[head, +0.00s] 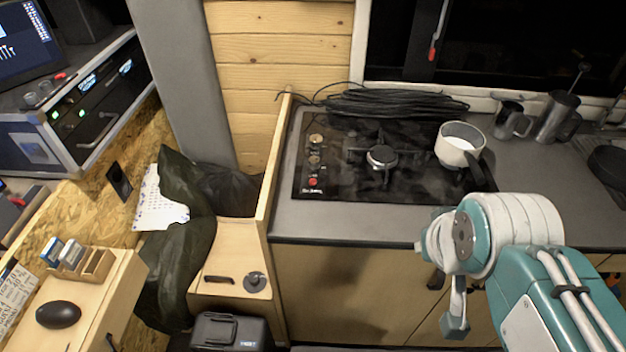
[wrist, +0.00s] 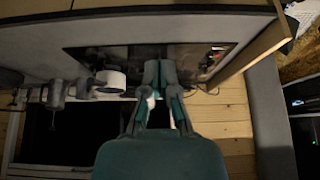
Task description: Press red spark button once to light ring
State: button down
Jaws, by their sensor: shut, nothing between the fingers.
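The red spark button (head: 313,181) is a small red dot at the front left of the black gas hob (head: 340,190), below a column of knobs (head: 315,150). The burner ring (head: 382,157) sits at the hob's middle; I see no flame on it. My gripper (wrist: 160,66) is shut and empty, apart from the button. In the head view my arm is at the right, in front of the counter.
A white pot (head: 460,146) stands on the hob's right side. A coiled black cable (head: 395,103) lies behind the hob. Metal jugs (head: 555,115) stand at the back right. A wooden partition (head: 272,175) rises along the counter's left edge. The counter front right of the hob is clear.

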jog(key=m+t+y, duration=0.1)
jog(key=m+y, duration=0.5)
jog(key=m, duration=1.3)
send_over(314, 181)
notch_tip(314, 181, down, 4)
jog(key=shift+f, duration=0.25)
jog(key=shift+f, duration=4.4)
jog(key=shift+f, duration=0.1)
jog(key=shift+s+d+f, duration=0.1)
jog(key=shift+f, duration=0.1)
